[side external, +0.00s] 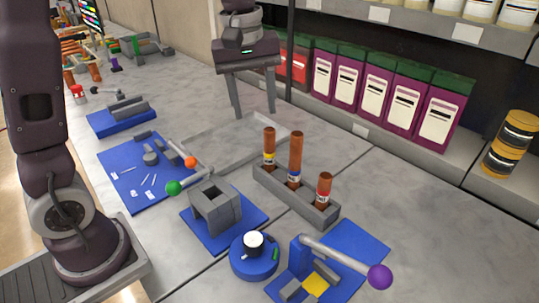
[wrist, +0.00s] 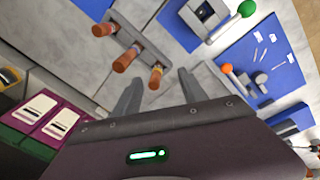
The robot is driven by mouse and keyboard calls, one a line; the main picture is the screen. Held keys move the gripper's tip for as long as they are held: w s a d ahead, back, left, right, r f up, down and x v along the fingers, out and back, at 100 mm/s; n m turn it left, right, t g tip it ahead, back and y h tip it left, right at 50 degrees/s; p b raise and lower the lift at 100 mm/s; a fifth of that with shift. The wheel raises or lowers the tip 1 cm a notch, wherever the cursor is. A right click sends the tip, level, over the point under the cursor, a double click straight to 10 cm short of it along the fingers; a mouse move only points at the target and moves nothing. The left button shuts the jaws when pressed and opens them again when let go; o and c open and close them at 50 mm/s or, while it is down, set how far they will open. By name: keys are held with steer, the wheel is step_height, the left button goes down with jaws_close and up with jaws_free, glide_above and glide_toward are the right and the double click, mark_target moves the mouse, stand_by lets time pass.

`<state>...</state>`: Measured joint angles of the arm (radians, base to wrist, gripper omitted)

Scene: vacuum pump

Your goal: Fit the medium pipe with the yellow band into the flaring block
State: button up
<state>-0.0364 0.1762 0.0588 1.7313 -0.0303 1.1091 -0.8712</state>
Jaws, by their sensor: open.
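The medium copper pipe with the yellow band (side external: 269,147) stands upright in the back-left slot of a grey rack (side external: 318,212). In the wrist view, the pipe nearest my fingers (wrist: 156,77) appears to be this one; its band is hard to make out. A grey block with a square opening (side external: 228,214), apparently the flaring block, sits on a blue mat left of the rack. It also shows at the top of the wrist view (wrist: 207,12). My gripper (side external: 253,112) is open and empty, behind and above the rack, fingers pointing down.
A taller blue-banded pipe (side external: 295,160) and a shorter red-banded pipe (side external: 324,188) stand in the same rack. Rods with green (side external: 173,187) and orange (side external: 190,162) balls are beside the block. A purple-knobbed lever (side external: 380,277) stands in front. Purple boxes (side external: 375,95) line the back.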

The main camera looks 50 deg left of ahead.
mark_target(270, 141)
steer(key=w+f+n, duration=0.1)
steer(key=w+f, duration=0.1)
steer(key=w+a+f+n+g, duration=0.1)
steer(key=w+f, duration=0.1)
steer(key=w+f+n, duration=0.1)
steer(key=w+f, duration=0.1)
steer(key=shift+w+a+n, duration=0.2)
steer(key=shift+a+n, duration=0.05)
steer(key=shift+n, duration=0.15)
steer(key=f, duration=0.7)
steer(key=shift+s+a, duration=0.1)
steer(key=shift+a, duration=0.3)
jaws_close()
